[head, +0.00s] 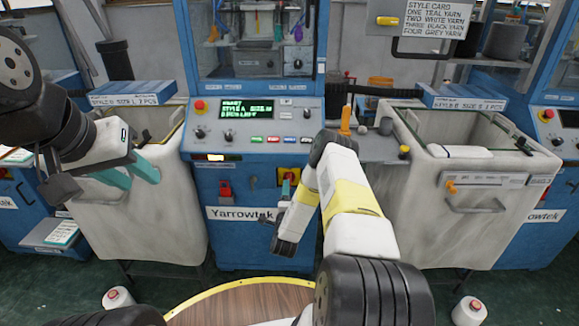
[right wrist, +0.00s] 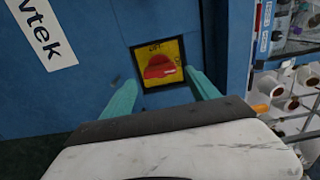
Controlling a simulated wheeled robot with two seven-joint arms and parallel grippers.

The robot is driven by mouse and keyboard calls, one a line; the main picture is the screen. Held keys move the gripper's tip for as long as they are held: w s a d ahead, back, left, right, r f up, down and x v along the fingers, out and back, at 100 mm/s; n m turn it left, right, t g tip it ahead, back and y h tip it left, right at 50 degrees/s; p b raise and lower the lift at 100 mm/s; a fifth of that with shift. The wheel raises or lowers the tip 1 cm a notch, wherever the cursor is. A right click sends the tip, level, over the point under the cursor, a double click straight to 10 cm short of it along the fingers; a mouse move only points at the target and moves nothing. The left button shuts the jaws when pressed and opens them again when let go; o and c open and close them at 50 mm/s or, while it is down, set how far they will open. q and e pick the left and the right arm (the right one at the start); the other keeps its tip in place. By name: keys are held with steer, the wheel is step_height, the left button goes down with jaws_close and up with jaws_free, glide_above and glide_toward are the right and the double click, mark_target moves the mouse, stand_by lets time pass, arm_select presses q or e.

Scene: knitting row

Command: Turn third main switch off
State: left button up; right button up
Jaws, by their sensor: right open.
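The main switch (head: 282,171) is a red rotary knob on a yellow square plate, low on the front of the blue Yarrowtek machine. In the right wrist view the red knob (right wrist: 160,68) shows near the middle, its grip lying roughly crosswise; the small lettering is hard to read. My right gripper (right wrist: 160,78) is open, with one teal finger on each side of the plate; contact with the knob cannot be told. In the head view the right hand (head: 288,180) partly hides the switch. My left gripper (head: 136,174) is open and empty in front of the left bin.
A control panel (head: 255,122) with a lit green display is above the switch. A red device (head: 225,189) is left of it. Grey bins (head: 150,215) and (head: 465,215) flank the machine. A round wooden table (head: 240,305) is in front. Spools show in the right wrist view (right wrist: 272,86).

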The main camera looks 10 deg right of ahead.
steer(key=x, duration=0.6)
steer(key=shift+w+d+f, duration=0.15)
steer(key=shift+d, duration=0.3)
steer(key=shift+x, duration=0.75)
steer(key=c, duration=1.1)
